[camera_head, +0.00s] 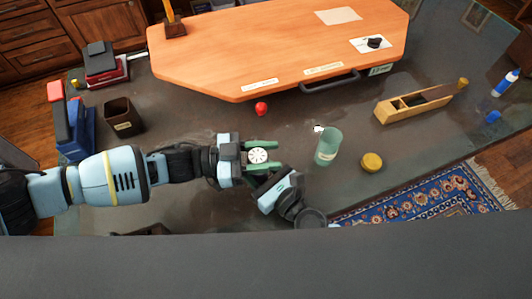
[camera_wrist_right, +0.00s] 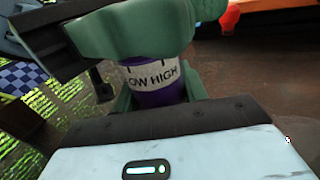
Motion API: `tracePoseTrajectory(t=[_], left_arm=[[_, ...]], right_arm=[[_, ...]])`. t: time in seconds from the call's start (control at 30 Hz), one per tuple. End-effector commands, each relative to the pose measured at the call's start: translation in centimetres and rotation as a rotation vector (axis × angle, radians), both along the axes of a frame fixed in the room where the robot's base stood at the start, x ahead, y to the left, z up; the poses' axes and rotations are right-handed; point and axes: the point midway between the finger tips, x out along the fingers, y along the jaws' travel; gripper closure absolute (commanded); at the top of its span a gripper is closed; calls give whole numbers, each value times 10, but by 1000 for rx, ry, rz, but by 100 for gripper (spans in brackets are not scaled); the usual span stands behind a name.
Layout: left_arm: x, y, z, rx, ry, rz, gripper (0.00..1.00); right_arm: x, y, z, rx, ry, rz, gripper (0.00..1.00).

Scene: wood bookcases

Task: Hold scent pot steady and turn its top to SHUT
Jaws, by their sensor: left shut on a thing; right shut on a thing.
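The scent pot (camera_head: 258,156) shows in the head view as a small round white top with dark marks. In the right wrist view its purple body (camera_wrist_right: 160,95) carries a pale band lettered LOW HIGH; the word SHUT cannot be read. My left gripper (camera_head: 262,156) comes in from the left, its green fingers shut on the pot on either side of the white top. My right gripper (camera_head: 264,180) reaches in from below right. In the right wrist view its green fingers (camera_wrist_right: 160,95) are shut on the purple body, and the left gripper's fingers hide the pot's upper part.
A dark box (camera_head: 122,117) is at left. An orange board (camera_head: 270,50) fills the back.

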Motion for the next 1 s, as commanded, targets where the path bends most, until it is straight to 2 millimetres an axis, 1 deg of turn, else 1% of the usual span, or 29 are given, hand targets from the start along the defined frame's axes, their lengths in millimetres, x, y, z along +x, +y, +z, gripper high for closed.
tracePoseTrajectory(t=[0.27, 0.7, 1.0], left_arm=[[-1, -1, 1, 0, -5, -169, 85], [-9, 1, 0, 4, -4, -580, 85], [-12, 4, 0, 4, -3, -798, 85]], right_arm=[[0, 0, 0, 2, 2, 1, 85], [-1, 0, 0, 2, 3, 2, 85], [-1, 1, 0, 1, 2, 2, 85]])
